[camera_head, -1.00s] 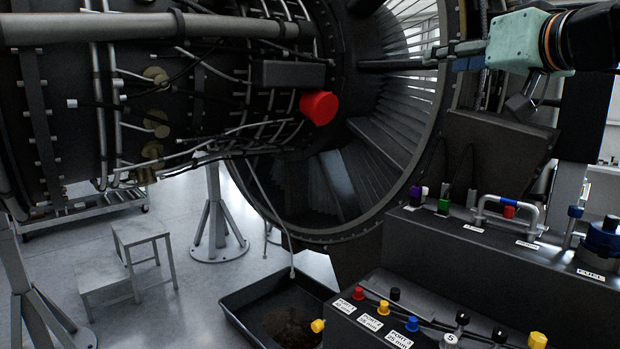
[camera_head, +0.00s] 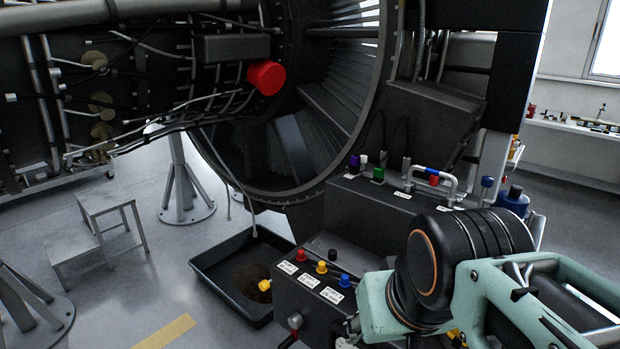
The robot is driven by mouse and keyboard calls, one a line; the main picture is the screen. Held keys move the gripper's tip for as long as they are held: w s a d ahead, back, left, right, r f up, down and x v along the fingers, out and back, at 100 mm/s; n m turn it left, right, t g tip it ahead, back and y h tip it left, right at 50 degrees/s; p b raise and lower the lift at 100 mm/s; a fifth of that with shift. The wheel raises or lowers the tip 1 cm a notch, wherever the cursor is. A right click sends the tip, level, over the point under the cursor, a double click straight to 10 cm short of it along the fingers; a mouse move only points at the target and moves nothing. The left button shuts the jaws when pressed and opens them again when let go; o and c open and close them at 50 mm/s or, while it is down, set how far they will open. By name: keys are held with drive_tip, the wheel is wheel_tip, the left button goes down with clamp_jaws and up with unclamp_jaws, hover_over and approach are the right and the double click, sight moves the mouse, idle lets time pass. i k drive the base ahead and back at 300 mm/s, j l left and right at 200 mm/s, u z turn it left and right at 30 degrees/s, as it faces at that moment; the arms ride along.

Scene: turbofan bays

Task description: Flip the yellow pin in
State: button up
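Several yellow parts show, and I cannot tell for certain which is the pin. A yellow knob (camera_head: 264,285) sticks out from the left side of the dark control box (camera_head: 290,308). A yellow button (camera_head: 321,267) stands on the box's top between a red and a blue one. A bit of yellow (camera_head: 455,334) shows low, behind my arm. My arm covers the right part of the box. What seems to be the edge of my gripper (camera_head: 349,333) is at the bottom of the view, close to the box's front. Its fingers cannot be made out.
A black drip tray (camera_head: 212,276) lies on the floor left of the box. The large engine (camera_head: 225,75), with a red cap (camera_head: 267,78), hangs above. A grey step stool (camera_head: 95,232) stands at the left. A blue fuel cap (camera_head: 512,201) is behind my arm.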

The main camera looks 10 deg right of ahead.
sight(265, 285)
drive_tip(key=z, duration=0.85)
drive_tip(key=u, duration=1.4)
drive_tip(key=i+j+u, duration=0.45)
drive_tip(key=i+u, duration=0.2)
drive_tip(key=k+j+z, duration=0.15)
drive_tip(key=k+j, duration=0.15)
drive_tip(key=k, duration=0.15)
drive_tip(key=i+l+u, duration=0.15)
drive_tip(key=i+l, duration=0.15)
